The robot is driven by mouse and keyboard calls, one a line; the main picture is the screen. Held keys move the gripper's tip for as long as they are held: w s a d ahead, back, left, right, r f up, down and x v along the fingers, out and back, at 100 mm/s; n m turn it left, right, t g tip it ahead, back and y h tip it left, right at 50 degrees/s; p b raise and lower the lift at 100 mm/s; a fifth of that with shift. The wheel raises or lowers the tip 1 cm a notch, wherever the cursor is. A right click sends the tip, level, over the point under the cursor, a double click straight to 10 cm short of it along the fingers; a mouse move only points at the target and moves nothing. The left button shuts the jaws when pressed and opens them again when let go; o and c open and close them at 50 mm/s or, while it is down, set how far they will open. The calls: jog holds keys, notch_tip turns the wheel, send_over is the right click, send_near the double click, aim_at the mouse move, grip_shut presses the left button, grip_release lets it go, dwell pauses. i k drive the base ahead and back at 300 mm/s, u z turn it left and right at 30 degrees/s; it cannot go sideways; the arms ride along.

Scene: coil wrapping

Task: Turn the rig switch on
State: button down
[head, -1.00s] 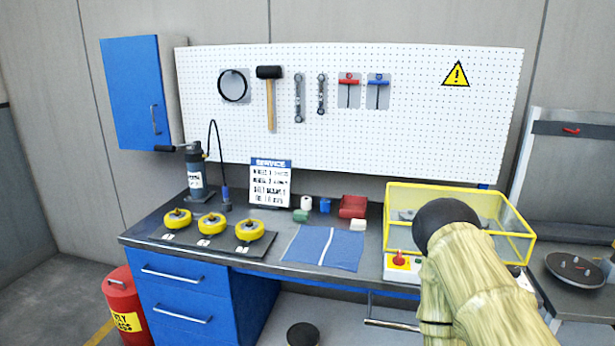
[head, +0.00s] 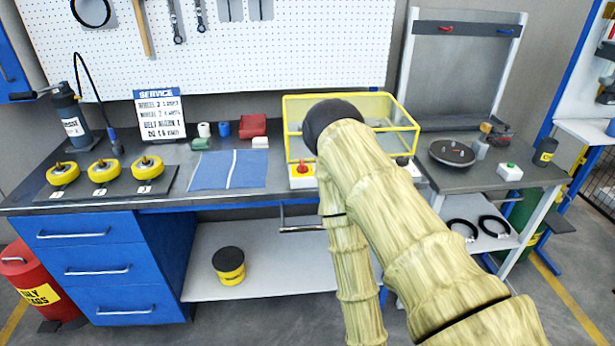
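A red rotary switch (head: 302,169) sits on a yellow plate on a pale box at the front left corner of a yellow-framed clear case (head: 295,107) on the workbench. Which way the switch is turned is too small to tell. My arm, with a bamboo-like cover and a black round joint, passes in front of the case and hides its middle and part of the bench edge. The arm's far link runs down out of the picture, and my gripper is not seen.
The workbench (head: 250,200) also holds a blue mat (head: 210,171), several yellow wheels on a dark strip and a service sign (head: 160,115). A side table at right carries a dark disc (head: 452,153) and a white box with a green button (head: 509,172). A yellow can (head: 230,274) stands on the lower shelf.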

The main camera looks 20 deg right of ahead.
aim_at(302, 168)
jog(key=z, duration=1.7)
jog(key=i, duration=0.6)
jog(key=u, duration=1.3)
